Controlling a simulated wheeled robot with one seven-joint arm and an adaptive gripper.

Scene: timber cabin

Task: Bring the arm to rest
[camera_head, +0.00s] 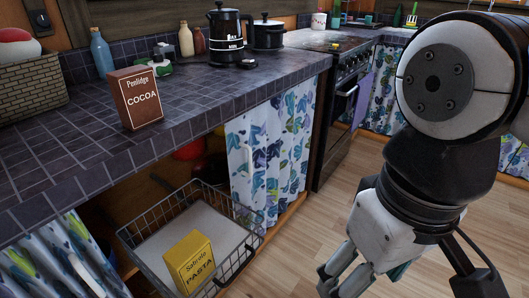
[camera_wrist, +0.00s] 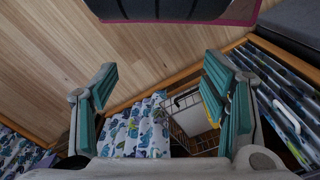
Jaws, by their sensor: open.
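My gripper (camera_head: 345,277) hangs over the floor at the lower right of the head view, to the right of the pulled-out wire basket. In the wrist view my gripper (camera_wrist: 160,97) is open, with its two teal-padded fingers wide apart and nothing between them but floor and curtain beyond. My arm comes down from the right edge of the head view. The fingertips are partly cut off or turned away in the head view.
A wire basket (camera_head: 139,243) with a yellow pasta box (camera_head: 190,262) sticks out below the tiled counter (camera_head: 75,135). A cocoa box (camera_head: 136,98) stands near the counter's edge. Wooden floor (camera_head: 320,205) is clear.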

